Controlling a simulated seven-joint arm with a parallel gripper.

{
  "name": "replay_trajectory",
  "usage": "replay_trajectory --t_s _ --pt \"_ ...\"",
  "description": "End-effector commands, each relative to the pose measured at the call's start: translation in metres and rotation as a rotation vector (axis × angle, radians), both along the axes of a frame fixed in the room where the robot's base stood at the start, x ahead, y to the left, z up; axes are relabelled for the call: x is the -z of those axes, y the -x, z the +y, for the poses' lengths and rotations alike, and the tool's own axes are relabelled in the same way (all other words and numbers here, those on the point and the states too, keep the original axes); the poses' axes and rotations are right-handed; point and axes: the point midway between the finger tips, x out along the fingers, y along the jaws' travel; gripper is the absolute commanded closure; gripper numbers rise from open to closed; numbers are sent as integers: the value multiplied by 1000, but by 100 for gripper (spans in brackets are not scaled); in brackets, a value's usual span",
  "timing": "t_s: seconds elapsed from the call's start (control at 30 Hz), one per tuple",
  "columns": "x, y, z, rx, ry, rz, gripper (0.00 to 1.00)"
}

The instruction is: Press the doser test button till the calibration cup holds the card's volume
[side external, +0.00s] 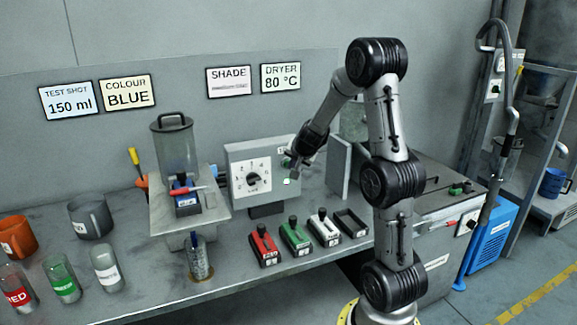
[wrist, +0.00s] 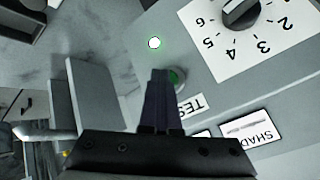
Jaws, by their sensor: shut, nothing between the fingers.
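The card (side external: 68,101) on the back panel reads "TEST SHOT 150 ml". The doser control box (side external: 240,160) has a numbered dial (side external: 253,180). My gripper (side external: 289,172) is shut and empty at the right part of its face. A small lamp (wrist: 154,43) beside the button glows white with a green edge. The calibration cup (side external: 200,260) stands upright under the doser's hopper (side external: 175,150); its fill level is too small to read.
A "COLOUR BLUE" card (side external: 127,93), a shade card (side external: 229,81) and a "DRYER 80 °C" card (side external: 281,77) hang behind. Red (side external: 265,247), green (side external: 296,237) and white (side external: 324,228) label magazines stand in front of the box. Jars and mugs (side external: 90,219) fill the left.

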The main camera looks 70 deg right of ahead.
Motion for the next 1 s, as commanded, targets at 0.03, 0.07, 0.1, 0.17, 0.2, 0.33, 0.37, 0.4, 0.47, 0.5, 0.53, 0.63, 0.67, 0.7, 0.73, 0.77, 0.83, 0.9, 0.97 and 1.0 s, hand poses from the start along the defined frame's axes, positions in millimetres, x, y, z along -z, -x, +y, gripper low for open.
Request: replay_trajectory --t_s 0.03,0.07,0.1,0.17,0.2,0.33,0.37,0.4,0.47,0.5,0.53,0.63,0.67,0.7,0.73,0.77,0.83,0.9,0.97,1.0 --pt "-1 2 1 1 3 -1 100" --pt "-2 3 3 0 3 -1 100" --pt "-2 5 4 1 3 -1 100" --pt "-1 7 7 1 3 -1 100" --pt "-2 8 8 1 3 -1 100" --pt "-1 11 11 0 2 -1 100" --pt "-1 11 11 1 1 -2 100" --pt "-1 11 11 1 1 -2 100" --pt "-1 11 11 1 1 -2 100" --pt "-1 11 11 1 1 -2 100" --pt "-1 11 11 1 1 -2 100" --pt "-1 11 11 1 1 -2 100" --pt "-1 11 11 1 1 -2 100" --pt "-1 12 12 0 1 -1 100" --pt "-1 13 13 0 1 -1 100" --pt "-1 15 14 0 1 0 100" --pt "-1 19 19 0 2 -1 100" --pt "-1 23 23 0 2 -1 100" --pt "-1 27 27 0 2 -1 100" --pt "-1 30 30 0 1 -1 100"
